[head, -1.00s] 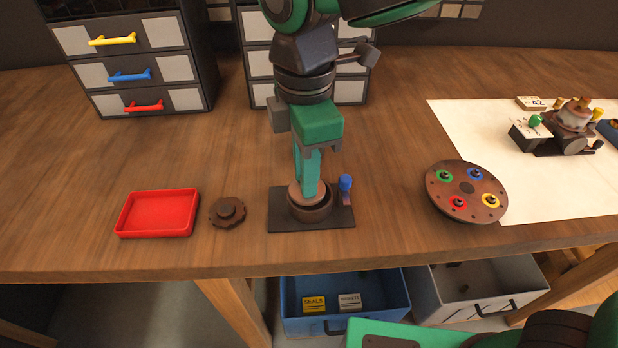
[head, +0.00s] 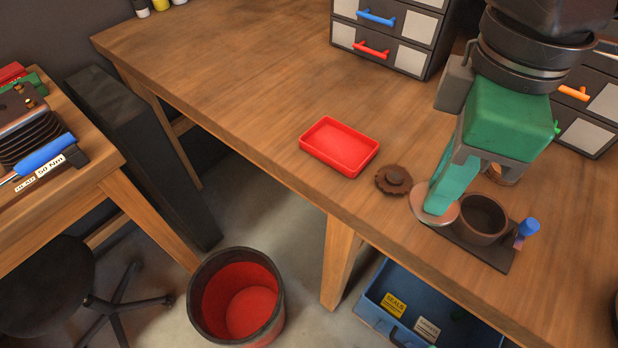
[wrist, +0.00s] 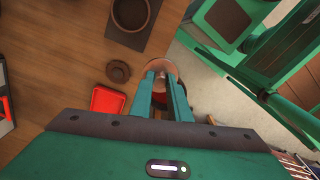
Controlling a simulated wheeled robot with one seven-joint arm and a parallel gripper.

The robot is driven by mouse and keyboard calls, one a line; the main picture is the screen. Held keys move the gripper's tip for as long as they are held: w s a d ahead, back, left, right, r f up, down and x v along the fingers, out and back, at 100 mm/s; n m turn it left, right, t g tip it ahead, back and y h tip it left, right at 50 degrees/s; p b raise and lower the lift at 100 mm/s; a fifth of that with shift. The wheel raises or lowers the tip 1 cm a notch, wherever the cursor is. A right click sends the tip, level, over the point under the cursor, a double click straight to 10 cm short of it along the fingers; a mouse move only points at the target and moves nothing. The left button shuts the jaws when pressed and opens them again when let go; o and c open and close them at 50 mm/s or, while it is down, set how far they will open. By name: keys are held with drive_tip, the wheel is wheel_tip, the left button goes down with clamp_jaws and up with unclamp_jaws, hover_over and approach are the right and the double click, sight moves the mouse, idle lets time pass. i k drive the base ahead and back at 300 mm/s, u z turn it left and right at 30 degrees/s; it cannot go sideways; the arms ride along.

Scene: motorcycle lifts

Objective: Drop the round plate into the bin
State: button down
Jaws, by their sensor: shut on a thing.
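The round plate (head: 424,214) is a thin, pale brownish disc. My gripper (head: 437,204) is shut on it and holds it just left of the dark round cup (head: 482,216), apparently above the bench. In the wrist view the plate (wrist: 158,67) sits between my two teal fingertips (wrist: 164,76), which hide part of it. The bin (head: 206,319), dark outside and red inside, stands on the floor at lower left in the head view, well away from my gripper. It looks empty.
A red tray (head: 340,147) and a dark knobbed disc (head: 393,181) lie on the bench left of my gripper. An open blue drawer (head: 372,312) is below the bench edge. A black stool (head: 50,290) stands left of the bin.

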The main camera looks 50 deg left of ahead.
sight(258, 313)
drive_tip(key=u, duration=2.7)
